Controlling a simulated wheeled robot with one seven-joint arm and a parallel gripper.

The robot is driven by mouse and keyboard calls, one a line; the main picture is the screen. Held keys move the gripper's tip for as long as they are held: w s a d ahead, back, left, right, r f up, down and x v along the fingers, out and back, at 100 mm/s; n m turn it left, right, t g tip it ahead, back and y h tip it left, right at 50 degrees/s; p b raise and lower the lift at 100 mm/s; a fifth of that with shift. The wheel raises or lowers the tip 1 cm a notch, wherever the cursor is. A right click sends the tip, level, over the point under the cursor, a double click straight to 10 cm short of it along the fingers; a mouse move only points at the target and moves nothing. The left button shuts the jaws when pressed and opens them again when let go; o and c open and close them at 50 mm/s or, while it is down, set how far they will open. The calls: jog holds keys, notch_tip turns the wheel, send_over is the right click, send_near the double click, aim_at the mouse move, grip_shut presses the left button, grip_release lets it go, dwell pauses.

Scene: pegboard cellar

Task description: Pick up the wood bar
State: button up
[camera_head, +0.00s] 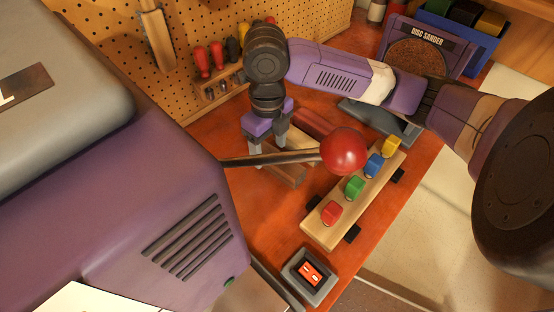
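My gripper (269,149) points down over the orange bench, left of the red ball knob. Its two grey fingertips stand apart, with no bar clearly held between them. A brown wood bar (289,174) lies just below and right of the fingers, partly hidden by the dark lever. A reddish-brown wood bar (311,122) lies behind and right of the gripper, and a paler wood piece (302,141) shows beside it. Which of these is the wood bar of the task I cannot tell. Whether the fingers touch any of them is also unclear.
A lever with a red ball knob (344,151) juts from the purple machine (130,225) in front of the bars. A wooden board with coloured blocks (323,229) stands to the right. A red switch (311,273), disc sander (424,52) and handled tools (209,59) are around.

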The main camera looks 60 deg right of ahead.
jog(key=shift+f, duration=1.3)
grip_shut()
jog(key=shift+r, duration=0.2)
